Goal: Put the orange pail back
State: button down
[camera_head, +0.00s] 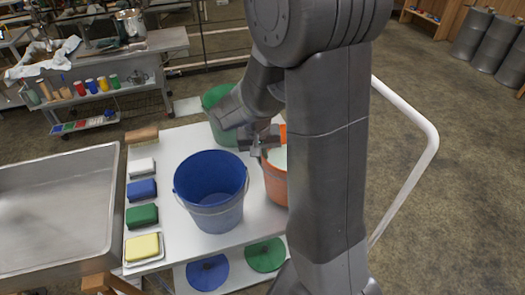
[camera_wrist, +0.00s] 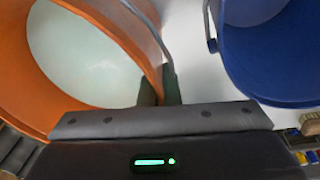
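The orange pail (camera_head: 274,180) is on the white table top at its right side, partly hidden behind my arm. It holds a pale, whitish content and also fills the left of the wrist view (camera_wrist: 88,12). My gripper (camera_head: 260,143) is at the pail's rim. In the wrist view, the dark fingers (camera_wrist: 160,88) are close together with the orange wall between them, one finger inside and one outside. The pail's grey bail runs near the fingers. Whether the pail's base touches the table is hidden.
A blue pail (camera_head: 212,195) stands just left of the orange one, and a green pail (camera_head: 216,98) stands behind. Coloured blocks (camera_head: 142,190) line the table's left edge. A metal pan (camera_head: 55,205) is at the left. A white rail (camera_head: 420,150) curves at the right.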

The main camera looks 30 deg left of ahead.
jog(key=shift+f, duration=1.6)
jog(key=c, duration=2)
grip_release()
jog(key=shift+f, duration=0.15)
jog(key=o, duration=0.4)
jog(key=shift+c, duration=0.2)
notch_tip(320, 180, up, 12)
jog(key=s, duration=0.1)
jog(key=shift+s+a, duration=0.15)
jog(key=shift+s, duration=0.25)
